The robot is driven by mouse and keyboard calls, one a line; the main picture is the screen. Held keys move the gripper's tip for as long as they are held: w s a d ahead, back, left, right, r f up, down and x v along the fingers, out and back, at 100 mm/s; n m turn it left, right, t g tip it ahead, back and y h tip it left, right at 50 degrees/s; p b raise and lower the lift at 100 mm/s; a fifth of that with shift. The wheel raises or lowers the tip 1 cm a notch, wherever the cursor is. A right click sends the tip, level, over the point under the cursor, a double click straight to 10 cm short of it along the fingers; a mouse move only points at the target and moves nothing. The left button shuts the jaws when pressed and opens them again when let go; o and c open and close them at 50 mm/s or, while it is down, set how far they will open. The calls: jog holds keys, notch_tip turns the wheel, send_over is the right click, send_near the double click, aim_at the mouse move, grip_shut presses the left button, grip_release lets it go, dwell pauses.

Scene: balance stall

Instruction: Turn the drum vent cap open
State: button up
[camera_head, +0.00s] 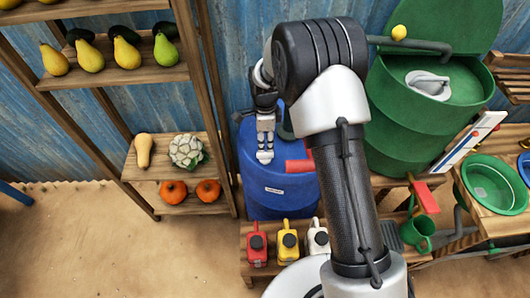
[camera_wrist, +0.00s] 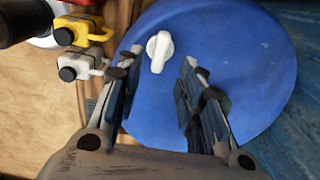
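The blue drum (camera_head: 277,190) stands by the corrugated wall, and its round lid (camera_wrist: 240,70) fills much of the wrist view. A white vent cap (camera_wrist: 159,51) with a raised grip bar sits on the lid, the bar running roughly up and down in the wrist view. My gripper (camera_wrist: 162,56) is open above the lid, with the cap between its fingertips in that view and a visible gap on each side. In the head view my gripper (camera_head: 265,154) points down over the drum. The cap's height relative to the fingertips is hard to tell.
A red part (camera_head: 299,165) shows at the drum's right side. Red (camera_head: 257,246), yellow (camera_head: 290,240) and white (camera_head: 318,238) canisters stand in front. A large green drum (camera_head: 400,125) is to the right. A wooden shelf with fruit (camera_head: 110,75) is to the left.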

aim_at(265, 153)
notch_tip(265, 153, down, 6)
jog(key=shift+f+b, duration=0.25)
jog(key=shift+b, duration=0.3)
grip_shut()
